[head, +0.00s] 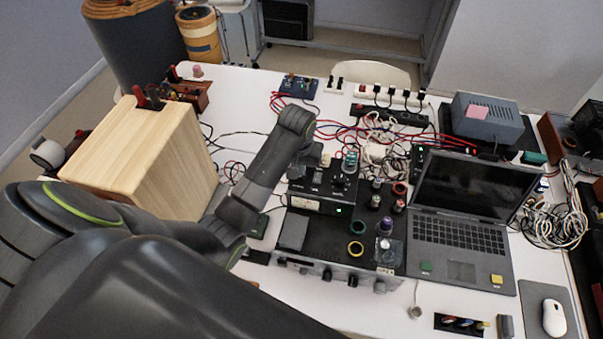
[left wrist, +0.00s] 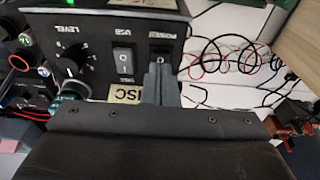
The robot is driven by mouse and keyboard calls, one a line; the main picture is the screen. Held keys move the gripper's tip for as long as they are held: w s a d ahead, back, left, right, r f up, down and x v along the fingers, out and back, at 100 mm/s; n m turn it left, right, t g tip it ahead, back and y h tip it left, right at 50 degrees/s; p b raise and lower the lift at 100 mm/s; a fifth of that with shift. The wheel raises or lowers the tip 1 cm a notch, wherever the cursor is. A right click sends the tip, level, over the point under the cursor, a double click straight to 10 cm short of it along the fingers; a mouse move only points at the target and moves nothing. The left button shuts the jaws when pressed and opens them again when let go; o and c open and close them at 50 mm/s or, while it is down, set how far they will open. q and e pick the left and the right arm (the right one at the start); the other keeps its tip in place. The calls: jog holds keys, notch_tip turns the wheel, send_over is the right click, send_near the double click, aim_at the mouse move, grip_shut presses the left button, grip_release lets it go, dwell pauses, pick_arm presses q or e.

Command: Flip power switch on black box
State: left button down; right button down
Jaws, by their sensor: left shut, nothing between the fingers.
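The black box (head: 322,207) sits among the gear in the middle of the table, with a lit green light on its front. In the left wrist view its panel (left wrist: 100,38) shows the label POWER above a power switch (left wrist: 163,55), a USB rocker switch (left wrist: 123,60) and a LEVEL knob (left wrist: 74,62). My left gripper (left wrist: 161,70) is shut and empty, its tips right at the power switch and covering part of it. I cannot tell whether they touch or which way the switch is set. My right gripper is not in view.
A wooden speaker cabinet (head: 150,155) stands left of my left arm. Red and black cables (left wrist: 235,58) lie beside the box. Knobs and rings crowd the dark surface around it.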

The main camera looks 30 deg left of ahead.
aim_at(300, 178)
pick_arm(q)
jog(key=shift+f+b, duration=0.3)
jog(key=shift+f, duration=0.65)
dwell(0.6)
jog(key=shift+r, duration=0.1)
jog(key=shift+r+p, duration=0.95)
jog(key=shift+r, duration=2.55)
jog(key=shift+f, duration=0.1)
